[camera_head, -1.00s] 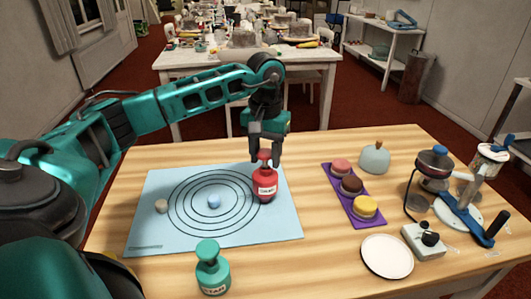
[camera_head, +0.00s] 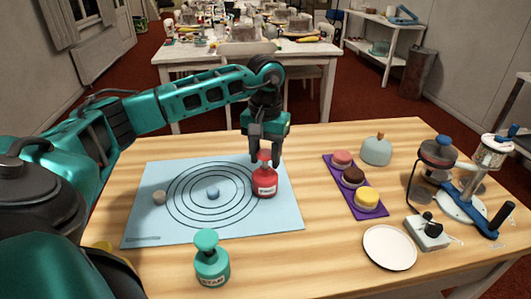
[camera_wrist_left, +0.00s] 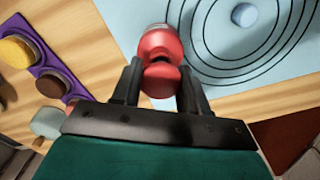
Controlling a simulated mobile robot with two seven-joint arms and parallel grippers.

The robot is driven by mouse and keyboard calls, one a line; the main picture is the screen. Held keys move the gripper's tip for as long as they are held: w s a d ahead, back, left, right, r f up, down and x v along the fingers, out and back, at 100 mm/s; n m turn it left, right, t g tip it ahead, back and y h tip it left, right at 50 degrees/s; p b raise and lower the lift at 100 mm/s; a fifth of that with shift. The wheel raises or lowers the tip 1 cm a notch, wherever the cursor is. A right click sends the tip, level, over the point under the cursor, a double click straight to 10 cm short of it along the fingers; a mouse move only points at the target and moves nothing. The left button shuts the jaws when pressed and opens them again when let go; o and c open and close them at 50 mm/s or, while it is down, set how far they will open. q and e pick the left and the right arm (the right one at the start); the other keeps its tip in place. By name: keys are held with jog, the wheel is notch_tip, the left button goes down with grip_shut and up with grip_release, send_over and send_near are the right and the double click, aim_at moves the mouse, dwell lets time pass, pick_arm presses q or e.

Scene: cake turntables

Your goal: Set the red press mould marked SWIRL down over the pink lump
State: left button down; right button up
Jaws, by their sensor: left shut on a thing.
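The red press mould (camera_head: 264,181), with a white label too small to read surely, is upright at the right side of the pale blue mat (camera_head: 285,213). My left gripper (camera_head: 265,157) is shut on its knob from above. The left wrist view also shows the red mould (camera_wrist_left: 160,50) between the fingers of my left gripper (camera_wrist_left: 158,80). The mould appears to stand on or just above the mat; I cannot tell which. No pink lump shows on the mat; anything beneath the mould is hidden. My right gripper is not in view.
A blue lump (camera_head: 212,194) sits inside the mat's rings and a beige lump (camera_head: 159,198) at its left. A teal mould (camera_head: 211,262) stands in front. At right are a purple tray (camera_head: 336,179) of cakes, a white plate (camera_head: 390,248) and a blue-handled press (camera_head: 465,203).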

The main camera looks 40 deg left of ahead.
pick_arm(q)
jog(key=shift+f, duration=0.35)
jog(key=shift+c, duration=0.9)
grip_release()
jog(key=shift+r, duration=0.1)
jog(key=shift+r+p, duration=2.65)
jog(key=shift+r, duration=0.9)
jog(key=shift+f, duration=0.1)
